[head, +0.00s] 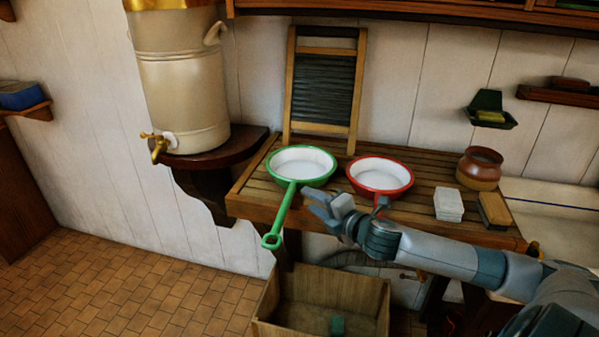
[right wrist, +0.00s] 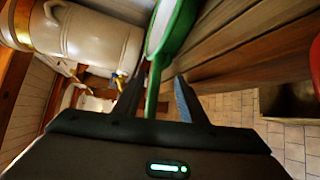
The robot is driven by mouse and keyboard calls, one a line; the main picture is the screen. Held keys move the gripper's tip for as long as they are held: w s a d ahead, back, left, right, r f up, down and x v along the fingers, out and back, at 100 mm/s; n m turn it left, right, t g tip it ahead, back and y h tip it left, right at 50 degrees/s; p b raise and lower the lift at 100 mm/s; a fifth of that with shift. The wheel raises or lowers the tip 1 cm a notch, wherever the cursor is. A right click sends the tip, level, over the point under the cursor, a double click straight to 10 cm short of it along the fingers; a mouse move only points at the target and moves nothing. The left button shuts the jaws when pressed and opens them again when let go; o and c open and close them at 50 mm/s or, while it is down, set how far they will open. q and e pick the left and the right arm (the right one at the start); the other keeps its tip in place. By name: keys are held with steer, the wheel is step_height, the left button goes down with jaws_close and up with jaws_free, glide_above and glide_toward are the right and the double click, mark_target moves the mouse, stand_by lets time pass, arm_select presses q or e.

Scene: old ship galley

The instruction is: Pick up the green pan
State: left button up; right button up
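The green pan (head: 302,162), with a white inside, sits on the slatted wooden counter. Its green handle (head: 279,220) sticks out past the counter's front edge. My right gripper (head: 318,203) is open and empty, just right of the handle in the head view. In the right wrist view the green pan (right wrist: 172,25) shows ahead, and its handle lies in the gap between the two open fingers (right wrist: 160,98). I see no contact; whether the fingertips reach around the handle, I cannot tell. My left gripper is not in view.
A red pan (head: 380,174) stands on the slatted counter (head: 425,190), right of the green one. Further right are a white stack (head: 449,204), a brush-like block (head: 493,210) and a brown pot (head: 480,168). A washboard (head: 325,90) leans behind. A wooden crate (head: 262,320) stands below.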

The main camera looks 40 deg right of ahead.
mark_target(294, 189)
steer(key=shift+x, duration=0.95)
steer(key=shift+w+r+p, duration=0.15)
steer(key=shift+w+p, duration=0.4)
steer(key=shift+p, duration=0.2)
steer(key=p+x, duration=0.1)
steer(key=x, duration=0.2)
steer(key=shift+a+r+p, duration=0.1)
steer(key=shift+r+p, duration=0.05)
steer(key=shift+p, duration=0.25)
steer(key=shift+w+f, duration=0.3)
steer(key=shift+w, duration=0.3)
jaws_close()
